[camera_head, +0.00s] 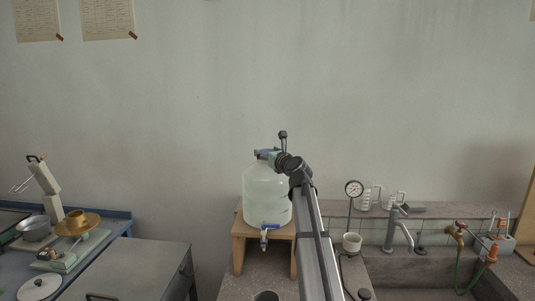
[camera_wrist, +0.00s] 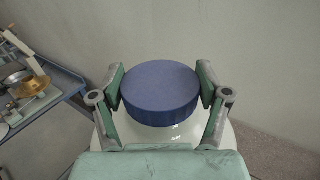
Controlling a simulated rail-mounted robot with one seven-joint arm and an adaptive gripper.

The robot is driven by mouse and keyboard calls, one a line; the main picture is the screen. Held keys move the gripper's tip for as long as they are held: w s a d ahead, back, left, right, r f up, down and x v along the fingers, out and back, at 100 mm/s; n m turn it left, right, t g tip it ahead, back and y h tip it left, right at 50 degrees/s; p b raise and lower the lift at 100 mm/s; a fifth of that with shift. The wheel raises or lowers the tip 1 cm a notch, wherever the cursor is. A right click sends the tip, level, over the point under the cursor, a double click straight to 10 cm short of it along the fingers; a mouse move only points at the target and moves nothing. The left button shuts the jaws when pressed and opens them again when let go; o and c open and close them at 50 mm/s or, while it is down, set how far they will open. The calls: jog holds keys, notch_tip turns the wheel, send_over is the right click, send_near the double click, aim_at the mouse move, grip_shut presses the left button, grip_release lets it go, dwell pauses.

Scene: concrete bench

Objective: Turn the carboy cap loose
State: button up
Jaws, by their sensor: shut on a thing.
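The carboy (camera_head: 266,199) is a whitish translucent jug with a blue-handled spigot (camera_head: 268,227) low on its front, standing upright on a wooden stand (camera_head: 239,230). Its blue round cap (camera_wrist: 160,92) sits on top of the carboy, whose white shoulder (camera_wrist: 160,135) shows below it in the wrist view. My gripper (camera_wrist: 161,88) is shut on the cap, with one green-padded finger on each side of it. In the head view my gripper (camera_head: 266,154) is at the top of the carboy, and the cap is largely hidden there.
A metal cabinet (camera_head: 135,268) and a blue bench with a brass pan (camera_head: 77,224) are at left.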

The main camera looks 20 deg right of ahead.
jog(key=shift+w+d+y+b, duration=0.1)
jog(key=shift+y+b, duration=0.2)
jog(key=shift+b, duration=0.05)
jog(key=n+y+b, duration=0.2)
jog(key=shift+w+d+y, duration=0.1)
jog(key=shift+y, duration=0.2)
jog(key=n+y, duration=0.1)
jog(key=y, duration=0.1)
jog(key=n+g+y, duration=0.1)
jog(key=shift+r+n+g+y, duration=0.15)
jog(key=shift+n+g+y, duration=0.15)
jog(key=shift+y, duration=0.1)
jog(key=n+g+y, duration=0.3)
jog(key=y, duration=0.1)
jog(key=shift+r+p, duration=0.1)
jog(key=shift+p, duration=0.25)
jog(key=shift+n+g+y+p, duration=0.55)
jog(key=shift+n+g+y, duration=0.85)
jog(key=shift+y, duration=0.1)
jog(key=shift+g, duration=0.3)
jog(key=o, duration=1.1)
jog(key=shift+a+f, duration=0.2)
jog(key=shift+a, duration=0.05)
jog(key=shift+o, duration=0.2)
